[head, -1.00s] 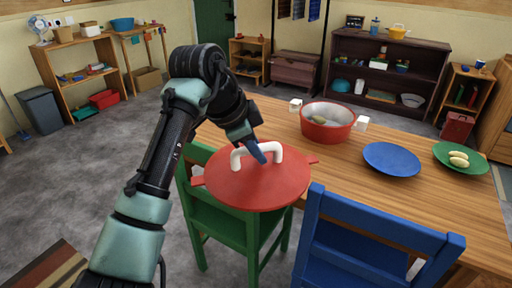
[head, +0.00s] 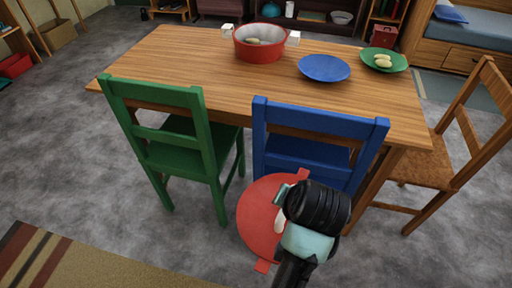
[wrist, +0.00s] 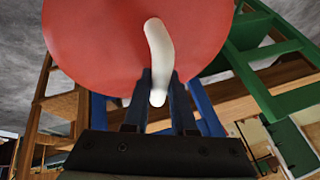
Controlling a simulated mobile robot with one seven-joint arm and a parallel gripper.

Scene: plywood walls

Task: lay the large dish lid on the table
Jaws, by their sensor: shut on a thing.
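The large red dish lid (head: 258,222) hangs tilted, low in front of the blue chair, on the near side of the table and off its top. My gripper (wrist: 158,88) is shut on the lid's white handle (wrist: 158,50), which shows between the two fingers in the wrist view. In the head view my wrist covers the right part of the lid and most of the handle. The wooden table (head: 180,62) stands beyond the chairs, with its left part bare.
A green chair (head: 160,130) and a blue chair (head: 320,125) stand at the table's near side, a brown chair (head: 470,140) at its right. On the table are a red pot (head: 260,50), a blue plate (head: 325,68) and a green plate (head: 397,62) with pale food.

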